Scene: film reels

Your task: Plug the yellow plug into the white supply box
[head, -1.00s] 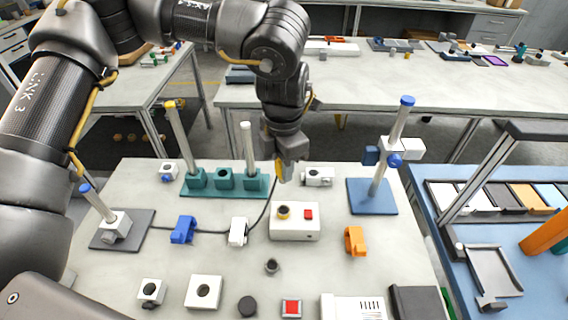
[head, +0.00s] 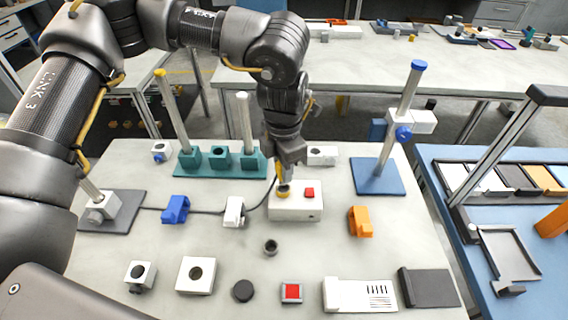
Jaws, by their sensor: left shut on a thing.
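The white supply box (head: 297,206) stands near the middle of the table, with a red button on its top right and a round yellow-rimmed socket at its top left. My left gripper (head: 285,178) is directly above the socket, pointing down. It is shut on the yellow plug (head: 283,188), whose lower end meets the socket area. I cannot tell how deep the plug sits, as the fingers partly hide it. A dark cable (head: 262,202) runs from the plug to the left, past white and blue clips. My right gripper is not in view.
A blue clip (head: 176,209), a white clip (head: 234,211) and an orange clip (head: 361,222) stand around the box. A teal base with posts (head: 220,163) is behind left, a blue-based stand (head: 378,177) behind right. Several small parts line the front.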

